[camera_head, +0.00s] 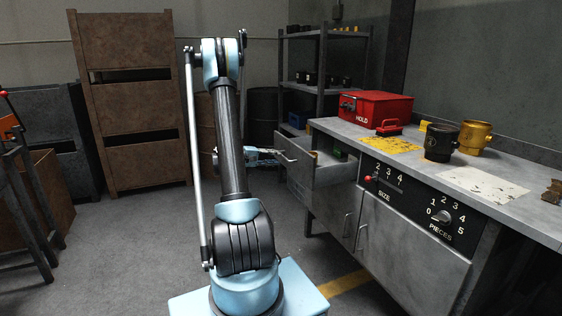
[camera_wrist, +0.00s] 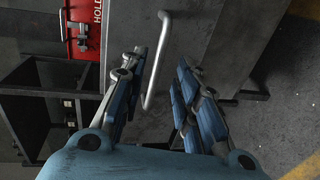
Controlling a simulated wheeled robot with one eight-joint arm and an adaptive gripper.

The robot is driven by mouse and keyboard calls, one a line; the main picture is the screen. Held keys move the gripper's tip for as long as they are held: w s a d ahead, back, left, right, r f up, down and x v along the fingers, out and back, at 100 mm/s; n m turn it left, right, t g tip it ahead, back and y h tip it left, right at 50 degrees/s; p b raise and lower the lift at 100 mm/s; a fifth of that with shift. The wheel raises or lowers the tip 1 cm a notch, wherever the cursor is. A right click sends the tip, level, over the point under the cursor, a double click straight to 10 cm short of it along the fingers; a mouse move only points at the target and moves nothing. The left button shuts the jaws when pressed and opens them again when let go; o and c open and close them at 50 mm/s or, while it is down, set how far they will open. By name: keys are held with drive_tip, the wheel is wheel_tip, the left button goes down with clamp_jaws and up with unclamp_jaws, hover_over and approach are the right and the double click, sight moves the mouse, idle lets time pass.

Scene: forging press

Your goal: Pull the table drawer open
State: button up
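The grey table (camera_head: 405,155) stands on the right in the head view. Its drawer (camera_head: 325,172) sticks out of the left end of the table, partly open, with its inside and some small green and yellow things visible. The drawer's metal bar handle (camera_head: 285,150) is on its front. My gripper (camera_head: 276,156) is at the drawer front, close beside the handle. In the wrist view the handle (camera_wrist: 154,88) shows between the two spread fingers of my gripper (camera_wrist: 162,65). The gripper is open; I cannot tell whether a finger touches the bar.
On the tabletop are a red box (camera_head: 376,108), a dark mug (camera_head: 441,142) and a yellow mug (camera_head: 475,137). Cabinet doors with handles are below. A dark shelf (camera_head: 320,60) stands behind, a brown rack (camera_head: 125,100) at the back left.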

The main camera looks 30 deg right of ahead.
drive_tip(key=v, duration=0.5)
drive_tip(key=shift+w+a, duration=0.1)
drive_tip(key=shift+a, duration=0.15)
drive_tip(key=shift+r, duration=0.1)
drive_tip(key=s+a+r+t+y, duration=0.1)
drive_tip(key=s+a+r+y, duration=0.25)
drive_tip(key=s+a, duration=0.4)
drive_tip(key=s+a+r+t+y, duration=0.15)
drive_tip(key=s+a+y, duration=0.3)
drive_tip(key=s, duration=0.55)
drive_tip(key=s+a+f+y, duration=0.3)
drive_tip(key=s+a, duration=0.6)
drive_tip(key=s, duration=0.1)
drive_tip(key=s+a+f+n+y, duration=0.1)
drive_tip(key=s+a+f+y, duration=0.2)
drive_tip(key=s+a, duration=0.6)
drive_tip(key=shift+s+a+f+t+y, duration=0.15)
drive_tip(key=shift+s+f+t+y, duration=0.15)
drive_tip(key=shift+s+y, duration=0.55)
